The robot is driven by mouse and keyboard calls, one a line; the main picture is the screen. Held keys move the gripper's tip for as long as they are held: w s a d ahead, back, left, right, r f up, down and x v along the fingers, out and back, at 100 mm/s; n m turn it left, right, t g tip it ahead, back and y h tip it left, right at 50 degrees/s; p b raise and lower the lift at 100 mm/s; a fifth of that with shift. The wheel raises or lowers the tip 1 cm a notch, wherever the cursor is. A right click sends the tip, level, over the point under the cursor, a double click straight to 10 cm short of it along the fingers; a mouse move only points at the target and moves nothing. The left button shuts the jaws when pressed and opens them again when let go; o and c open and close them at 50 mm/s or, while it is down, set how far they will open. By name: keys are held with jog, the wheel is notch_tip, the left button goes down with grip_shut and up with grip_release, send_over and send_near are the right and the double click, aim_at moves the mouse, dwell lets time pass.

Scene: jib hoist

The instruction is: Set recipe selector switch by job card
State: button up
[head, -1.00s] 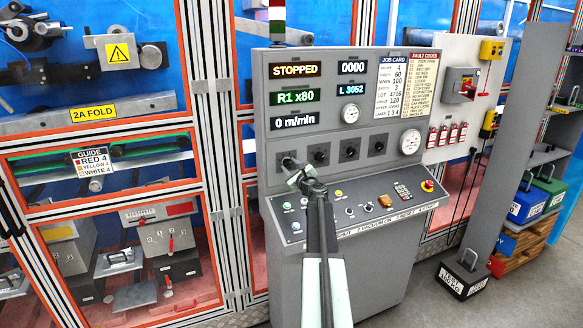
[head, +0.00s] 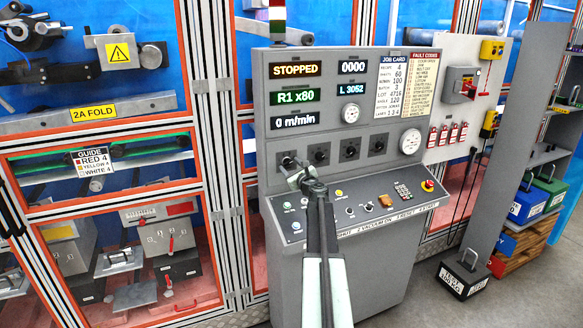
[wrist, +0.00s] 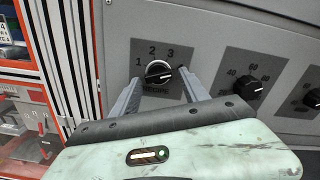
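The recipe selector (wrist: 158,70) is a round black knob with a white pointer line on a dark plate, marked 1, 2 and 3; any further mark is hidden. Its pointer lies roughly toward the 1 side. My gripper (wrist: 158,77) is open, with one finger on each side of the knob; I cannot tell whether they touch it. In the head view my gripper (head: 292,170) is in front of the leftmost knob and partly hides it. The job card (head: 402,88) on the panel reads recipe 4. A green display (head: 295,96) reads R1 x80.
More black knobs stand to the right, the closest a numbered dial (wrist: 246,88). A display (head: 295,70) reads STOPPED. Orange-framed machine guards stand at left; a black weight (head: 463,275) sits on the floor at right.

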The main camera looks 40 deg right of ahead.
dwell(0.3)
jog(key=v, duration=0.7)
jog(key=shift+s+a, duration=0.15)
jog(key=shift+s, duration=0.2)
